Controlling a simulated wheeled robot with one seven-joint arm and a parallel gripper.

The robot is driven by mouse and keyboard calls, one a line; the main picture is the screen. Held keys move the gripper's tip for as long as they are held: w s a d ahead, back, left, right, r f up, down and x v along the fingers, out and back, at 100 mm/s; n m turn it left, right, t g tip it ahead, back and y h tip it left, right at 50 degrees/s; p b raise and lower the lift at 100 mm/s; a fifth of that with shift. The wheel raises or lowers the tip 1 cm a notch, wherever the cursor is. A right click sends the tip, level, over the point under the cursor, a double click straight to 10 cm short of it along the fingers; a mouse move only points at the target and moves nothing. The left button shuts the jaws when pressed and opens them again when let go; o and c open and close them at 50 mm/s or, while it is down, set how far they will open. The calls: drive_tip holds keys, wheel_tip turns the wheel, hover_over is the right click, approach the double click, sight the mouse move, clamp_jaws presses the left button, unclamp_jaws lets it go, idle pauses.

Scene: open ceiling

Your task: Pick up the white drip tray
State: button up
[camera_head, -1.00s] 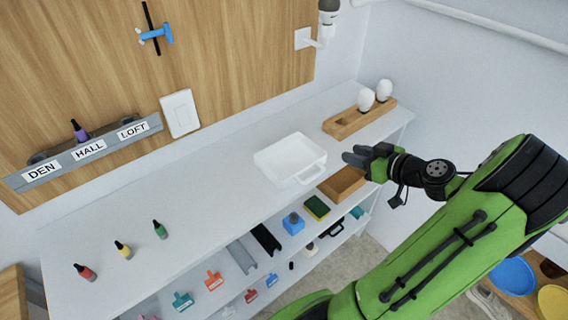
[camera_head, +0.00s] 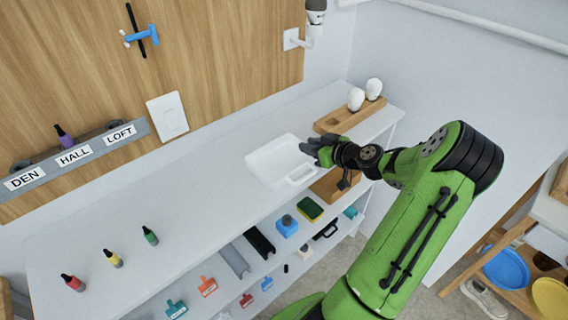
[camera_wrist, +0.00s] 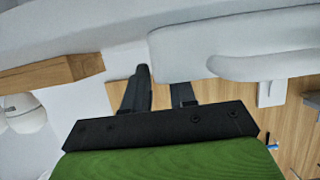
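The white drip tray (camera_head: 268,160) is a shallow rectangular tray with a loop handle (camera_head: 302,174) on its near right side. It lies on the white counter top. My gripper (camera_head: 308,148) is at the tray's right end, above or beside its rim. In the wrist view, my two dark fingers (camera_wrist: 160,88) are spread with a gap between them. The tray (camera_wrist: 230,40) fills the upper right there, and its edge covers the tip of the right finger. I see nothing gripped. I cannot tell whether a finger touches the tray.
A wooden holder (camera_head: 327,124) with two white bulbs stands behind the gripper. Red, yellow and green bottles (camera_head: 112,258) stand to the left. A lower shelf holds several tools. The counter's left middle is clear.

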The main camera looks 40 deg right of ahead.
clamp_jaws()
